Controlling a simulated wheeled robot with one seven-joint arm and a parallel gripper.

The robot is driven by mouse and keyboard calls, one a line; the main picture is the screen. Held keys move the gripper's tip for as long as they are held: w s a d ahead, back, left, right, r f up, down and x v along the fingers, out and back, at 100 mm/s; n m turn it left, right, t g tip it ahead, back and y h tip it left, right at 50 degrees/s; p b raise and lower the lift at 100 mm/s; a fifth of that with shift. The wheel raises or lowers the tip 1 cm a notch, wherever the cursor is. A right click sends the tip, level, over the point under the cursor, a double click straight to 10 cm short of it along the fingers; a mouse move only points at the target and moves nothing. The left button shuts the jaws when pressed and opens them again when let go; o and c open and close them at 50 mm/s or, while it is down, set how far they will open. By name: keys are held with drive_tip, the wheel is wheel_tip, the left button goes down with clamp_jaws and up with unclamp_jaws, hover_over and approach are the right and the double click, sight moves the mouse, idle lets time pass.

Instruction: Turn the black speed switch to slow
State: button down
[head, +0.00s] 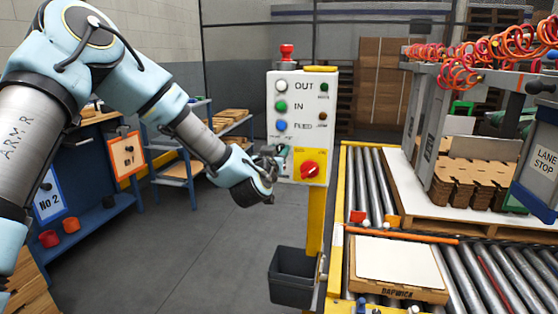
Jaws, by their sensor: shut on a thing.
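The control box (311,90) stands on a yellow post at the centre of the head view. My gripper (279,155) is at the lower left of its face, below the blue button (281,125). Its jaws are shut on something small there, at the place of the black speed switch. The jaws cover the switch, so its pointer and setting cannot be read. The small labels around it are also too small or covered to read.
A red rotary knob (309,169) on a yellow plate is just right of my gripper. Green (281,106) and white (281,87) buttons are above; a red mushroom button (287,52) tops the box. A roller conveyor (371,185) runs right. Open floor lies left.

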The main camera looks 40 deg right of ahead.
drive_tip(key=n+b, duration=0.2)
drive_tip(key=shift+w+f+n, duration=0.1)
drive_tip(key=shift+f+n, duration=0.1)
drive_tip(key=shift+n, duration=0.1)
drive_tip(key=shift+a+r+n+b, duration=0.1)
drive_tip(key=shift+n+b, duration=1)
drive_tip(key=shift+n, duration=0.4)
drive_tip(key=c, duration=0.8)
unclamp_jaws()
drive_tip(key=b+v, duration=0.2)
drive_tip(key=v, duration=0.8)
drive_tip(key=shift+a, duration=0.35)
